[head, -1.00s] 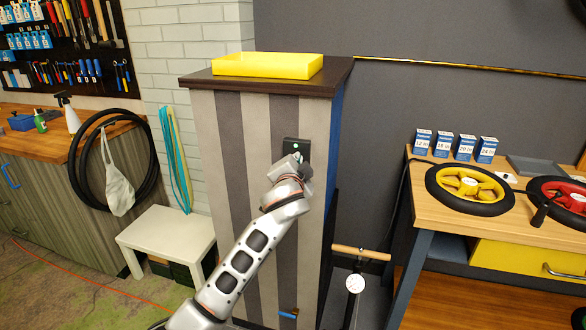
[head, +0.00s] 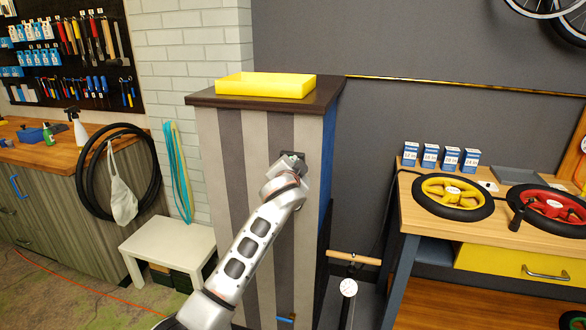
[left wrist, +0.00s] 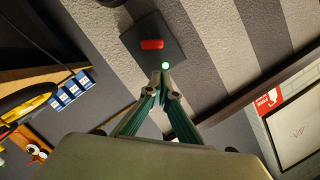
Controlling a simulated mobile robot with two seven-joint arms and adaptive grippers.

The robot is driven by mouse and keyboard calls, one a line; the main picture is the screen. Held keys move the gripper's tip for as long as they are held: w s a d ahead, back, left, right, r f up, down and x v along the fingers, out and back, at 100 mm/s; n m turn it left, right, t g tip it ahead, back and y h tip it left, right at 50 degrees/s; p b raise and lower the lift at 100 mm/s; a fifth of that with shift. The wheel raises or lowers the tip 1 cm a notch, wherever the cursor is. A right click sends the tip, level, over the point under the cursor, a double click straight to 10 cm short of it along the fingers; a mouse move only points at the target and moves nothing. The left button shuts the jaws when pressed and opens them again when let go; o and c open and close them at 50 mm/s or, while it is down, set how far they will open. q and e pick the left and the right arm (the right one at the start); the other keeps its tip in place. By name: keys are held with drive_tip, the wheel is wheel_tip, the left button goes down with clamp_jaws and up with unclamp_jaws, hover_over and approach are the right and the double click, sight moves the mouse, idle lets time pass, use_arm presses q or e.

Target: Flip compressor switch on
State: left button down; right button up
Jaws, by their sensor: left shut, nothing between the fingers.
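The compressor switch is a dark square box (left wrist: 152,45) on the striped side of a tall cabinet. It carries a red rocker (left wrist: 152,44) and a small bright green round light (left wrist: 165,66) near its edge. In the head view only a dark corner of the box (head: 293,154) shows behind my gripper. My left gripper (left wrist: 161,82) is shut and empty, with its fingertips close to the green light and the red rocker just beyond them. I cannot tell whether the tips touch the box. In the head view my left gripper (head: 292,164) is in front of the box. My right gripper is not in view.
The striped cabinet (head: 232,150) has a yellow tray (head: 265,86) on top. A white stool (head: 166,236) stands to its left. A workbench (head: 412,210) with wheels and small blue-and-white boxes is at the right. A floor pump (head: 348,288) stands between cabinet and bench.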

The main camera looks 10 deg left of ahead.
use_arm(q)
drive_tip(key=a+b+v, duration=0.1)
drive_tip(key=v, duration=0.9)
drive_tip(key=shift+s+r, duration=0.2)
drive_tip(key=shift+s, duration=0.05)
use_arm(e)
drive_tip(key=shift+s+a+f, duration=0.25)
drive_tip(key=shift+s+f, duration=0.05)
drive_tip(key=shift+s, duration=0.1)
use_arm(q)
drive_tip(key=s+f+g+h, duration=0.1)
drive_tip(key=s+f, duration=0.5)
drive_tip(key=f, duration=0.7)
drive_tip(key=s+f+g+h, duration=0.1)
drive_tip(key=s+f, duration=0.4)
drive_tip(key=f, duration=0.8)
drive_tip(key=s+a+f+n+g+h, duration=0.1)
drive_tip(key=s+f, duration=0.8)
drive_tip(key=s, duration=0.5)
drive_tip(key=s+a+f+n+g+h, duration=0.1)
drive_tip(key=s+f+n+g, duration=0.1)
drive_tip(key=s+f, duration=0.8)
drive_tip(key=s, duration=0.4)
drive_tip(key=shift+f, duration=0.2)
